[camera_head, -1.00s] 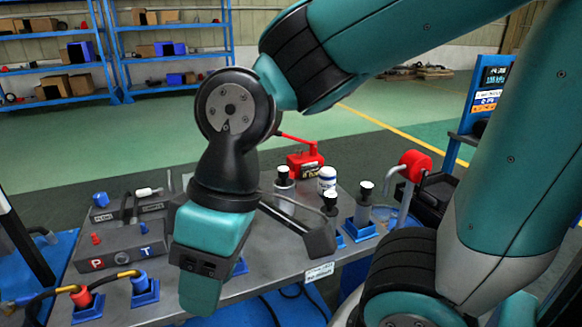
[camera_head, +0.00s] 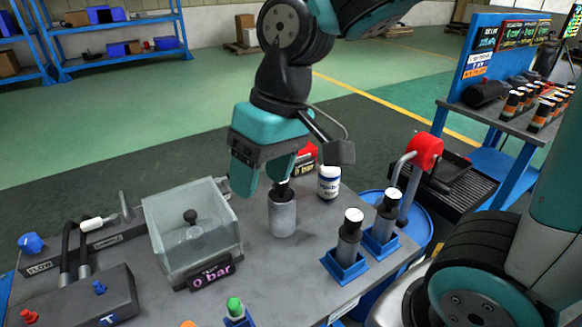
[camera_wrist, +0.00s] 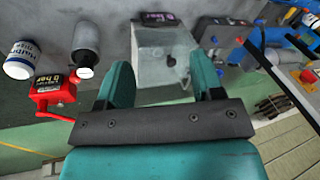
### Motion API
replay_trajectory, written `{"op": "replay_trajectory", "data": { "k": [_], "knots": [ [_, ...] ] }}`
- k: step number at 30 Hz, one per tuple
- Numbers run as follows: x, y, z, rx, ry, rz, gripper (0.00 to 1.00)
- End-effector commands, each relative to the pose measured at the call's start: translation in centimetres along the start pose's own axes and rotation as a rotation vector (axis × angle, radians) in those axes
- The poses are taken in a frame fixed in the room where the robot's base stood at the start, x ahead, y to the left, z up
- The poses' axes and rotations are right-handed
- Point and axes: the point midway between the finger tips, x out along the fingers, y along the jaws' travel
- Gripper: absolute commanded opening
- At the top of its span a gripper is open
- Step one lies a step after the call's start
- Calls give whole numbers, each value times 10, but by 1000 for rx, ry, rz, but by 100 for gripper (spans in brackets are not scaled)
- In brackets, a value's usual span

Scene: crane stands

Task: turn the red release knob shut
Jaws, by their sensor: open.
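I cannot tell for certain which red part is the release knob. A small red knob (camera_head: 30,316) sits on the dark block at lower left. A red block with a gauge reading 0 bar and a red lever (camera_wrist: 55,92) shows at left in the wrist view; in the head view this red block (camera_head: 306,154) is mostly hidden behind my gripper. My gripper (camera_head: 263,186) is open and empty, pointing down above the bench beside a grey cylinder (camera_head: 283,217). In the wrist view my open fingers (camera_wrist: 163,80) are apart from the red block.
A clear box (camera_head: 160,240) with a black-knobbed part inside stands left of my gripper. A white bottle (camera_head: 329,182) stands behind the cylinder. A red round part (camera_head: 425,151) tops a bent pipe.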

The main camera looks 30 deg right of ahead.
Motion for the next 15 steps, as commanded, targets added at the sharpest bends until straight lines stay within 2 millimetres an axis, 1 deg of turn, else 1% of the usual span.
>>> {"op": "replay_trajectory", "data": {
  "k": [1, 2, 3, 5, 6, 8, 9, 12, 15],
  "knots": [
    [-1, 24, -33, 127, -4, 35, 61],
    [-2, 40, -51, 210, -4, 58, 61],
    [-2, 63, -74, 324, -3, 89, 61],
    [0, 99, -105, 494, 2, 132, 61],
    [2, 124, -123, 605, 6, 159, 61],
    [6, 159, -145, 762, 13, 196, 61],
    [10, 181, -157, 857, 20, 217, 61],
    [19, 226, -177, 1053, 34, 259, 61],
    [26, 256, -187, 1184, 46, 285, 61]
  ]
}}
